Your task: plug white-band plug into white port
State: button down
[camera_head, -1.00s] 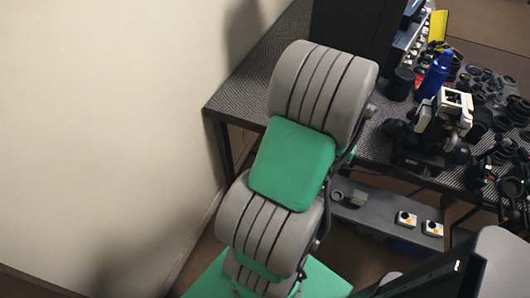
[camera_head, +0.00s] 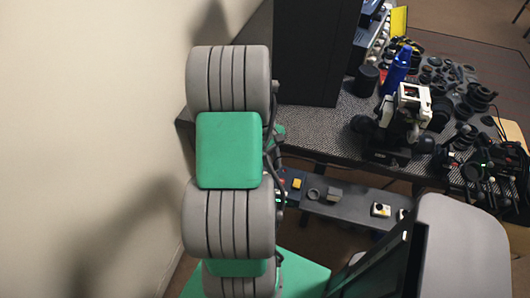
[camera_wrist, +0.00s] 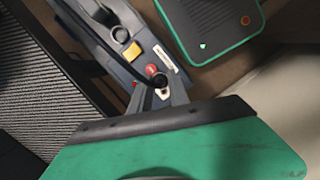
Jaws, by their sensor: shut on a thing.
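My gripper (camera_wrist: 158,95) shows at the middle of the wrist view. Its grey fingers are shut on a small dark piece with a pale patch (camera_wrist: 163,90), which looks like the white-band plug; the fingers hide most of it. The fingertips are over or near the end of a dark rail, by a red button; contact cannot be told. Two small white blocks with dark round centres sit on the low shelf in the head view, one here (camera_head: 381,210). I cannot tell whether either is the white port. In the head view my arm hides the gripper.
The low dark rail (camera_head: 345,205) carries a yellow block (camera_head: 297,184) and a red button (camera_wrist: 150,70). The textured table (camera_head: 330,130) above holds a blue bottle (camera_head: 397,72), a white-and-black device (camera_head: 410,105) and several dark lens parts. A black panel (camera_head: 310,50) stands at the back.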

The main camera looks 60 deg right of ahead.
jog(key=w+n+h, duration=0.1)
jog(key=n, duration=0.2)
jog(key=w+d+n+p, duration=0.1)
jog(key=n, duration=0.2)
jog(key=w+n+h, duration=0.1)
jog(key=n, duration=0.3)
jog(key=shift+w+d+r+h, duration=0.25)
jog(key=shift+w+h, duration=0.05)
notch_tip(320, 180, down, 6)
jog(key=b, duration=0.5)
jog(key=shift+r+p, duration=0.15)
jog(key=shift+p, duration=0.55)
dwell(1.1)
jog(key=shift+f+b, duration=0.35)
jog(key=shift+f, duration=0.3)
